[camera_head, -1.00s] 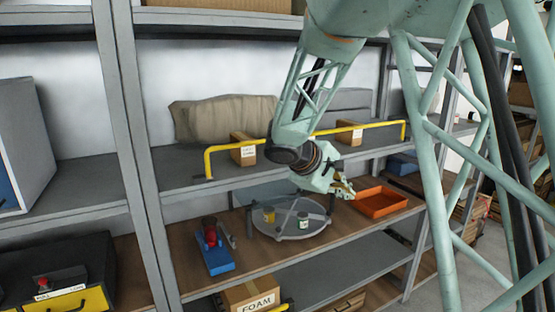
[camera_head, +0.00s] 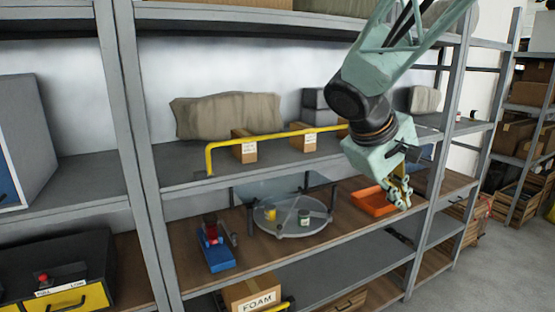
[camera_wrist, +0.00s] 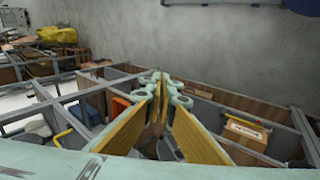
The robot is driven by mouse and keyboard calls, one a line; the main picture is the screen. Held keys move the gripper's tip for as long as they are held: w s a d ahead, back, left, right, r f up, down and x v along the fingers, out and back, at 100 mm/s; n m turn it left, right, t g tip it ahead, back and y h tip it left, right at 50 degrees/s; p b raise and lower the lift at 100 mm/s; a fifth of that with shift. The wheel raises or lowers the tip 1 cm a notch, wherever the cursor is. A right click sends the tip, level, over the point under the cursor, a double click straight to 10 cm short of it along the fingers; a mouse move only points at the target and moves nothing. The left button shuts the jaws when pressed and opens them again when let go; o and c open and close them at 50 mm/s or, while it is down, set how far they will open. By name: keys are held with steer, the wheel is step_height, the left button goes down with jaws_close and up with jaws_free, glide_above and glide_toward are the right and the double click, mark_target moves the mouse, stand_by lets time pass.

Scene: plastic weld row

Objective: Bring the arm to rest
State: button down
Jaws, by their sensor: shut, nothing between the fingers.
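My gripper (camera_head: 402,190) hangs from the arm at the right in the head view, in front of the shelf and near the orange tray (camera_head: 366,203). Its yellow-padded fingers also show in the wrist view (camera_wrist: 162,92), where their tips meet. It is shut and holds nothing. The gripper overlaps the right part of the tray in the picture; I cannot tell how far in front of it the gripper is.
A yellow rail (camera_head: 275,138) runs along the upper shelf before small boxes. On the wooden shelf stand a round grey turntable (camera_head: 285,225) with small jars and a blue-based device (camera_head: 216,256). A FOAM box (camera_head: 247,293) sits below. Open floor (camera_head: 465,285) lies at right.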

steer(key=s+a+m+y+b, duration=0.1)
steer(key=s+a+y, duration=0.1)
steer(key=s, duration=0.9)
steer(key=s+a+f+m+y, duration=0.1)
steer(key=s+a, duration=0.3)
steer(key=s, duration=0.8)
steer(key=s+a+f+m+y+b, duration=0.1)
steer(key=s+a+m+y, duration=0.1)
steer(key=s, duration=0.9)
steer(key=shift+s+a+m+y+b, duration=0.3)
steer(key=shift+s+a+y, duration=0.05)
steer(key=shift+a+y, duration=0.25)
